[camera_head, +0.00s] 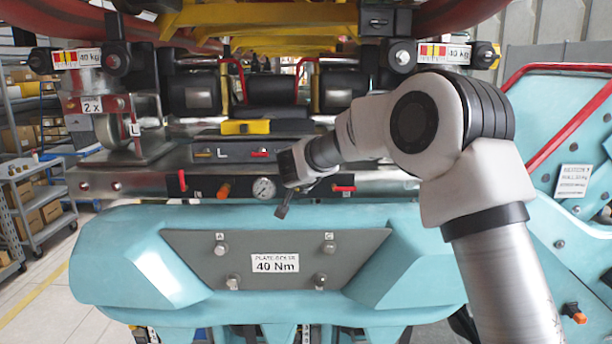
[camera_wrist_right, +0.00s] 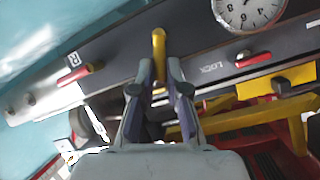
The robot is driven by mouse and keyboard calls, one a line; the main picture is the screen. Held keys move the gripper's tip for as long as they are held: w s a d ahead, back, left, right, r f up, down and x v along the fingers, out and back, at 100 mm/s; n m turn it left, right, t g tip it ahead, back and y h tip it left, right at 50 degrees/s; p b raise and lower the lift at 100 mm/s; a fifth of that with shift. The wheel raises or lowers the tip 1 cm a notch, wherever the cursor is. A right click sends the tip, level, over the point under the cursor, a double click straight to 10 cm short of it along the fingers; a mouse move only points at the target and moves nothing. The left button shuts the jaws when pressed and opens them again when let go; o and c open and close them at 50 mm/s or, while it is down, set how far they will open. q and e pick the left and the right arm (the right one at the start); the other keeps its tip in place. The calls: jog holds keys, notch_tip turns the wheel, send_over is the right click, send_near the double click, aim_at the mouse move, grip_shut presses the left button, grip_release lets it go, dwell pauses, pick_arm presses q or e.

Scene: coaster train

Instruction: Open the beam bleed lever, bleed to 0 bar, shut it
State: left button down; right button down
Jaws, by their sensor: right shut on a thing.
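The yellow lever (camera_wrist_right: 159,52) stands out from the dark strip of the beam, between the gauge and a red lever. My right gripper (camera_wrist_right: 160,80) is shut on this yellow lever, with one finger on each side. In the head view my right gripper (camera_head: 302,183) is at the beam just right of the gauge and hides the lever. The round pressure gauge (camera_head: 264,189) has a white dial; it also shows, cut off at the top, in the wrist view (camera_wrist_right: 245,8). Its reading is too small to tell. My left gripper is not in view.
A red lever (camera_wrist_right: 253,59) sits beside a LOCK label, and another red lever (camera_wrist_right: 82,74) is by an R label. An orange knob (camera_head: 223,191) is left of the gauge. The teal body (camera_head: 120,265) with a 40 Nm plate lies below the beam.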

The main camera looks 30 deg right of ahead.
jog(key=shift+w+a+n+g+h, duration=0.2)
jog(key=shift+a+n+h, duration=0.15)
jog(key=shift+n+h, duration=0.25)
jog(key=shift+w+a+n+g+h, duration=0.2)
jog(key=shift+a+n+h, duration=0.15)
jog(key=shift+n, duration=0.45)
jog(key=c, duration=1.3)
grip_release()
jog(key=shift+o, duration=0.6)
jog(key=shift+w+d, duration=0.1)
jog(key=shift+w+d+f, duration=0.1)
jog(key=shift+w+f, duration=0.05)
jog(key=v, duration=1.1)
jog(key=shift+a, duration=0.3)
jog(key=shift+s+a, duration=0.1)
jog(key=shift+s, duration=0.15)
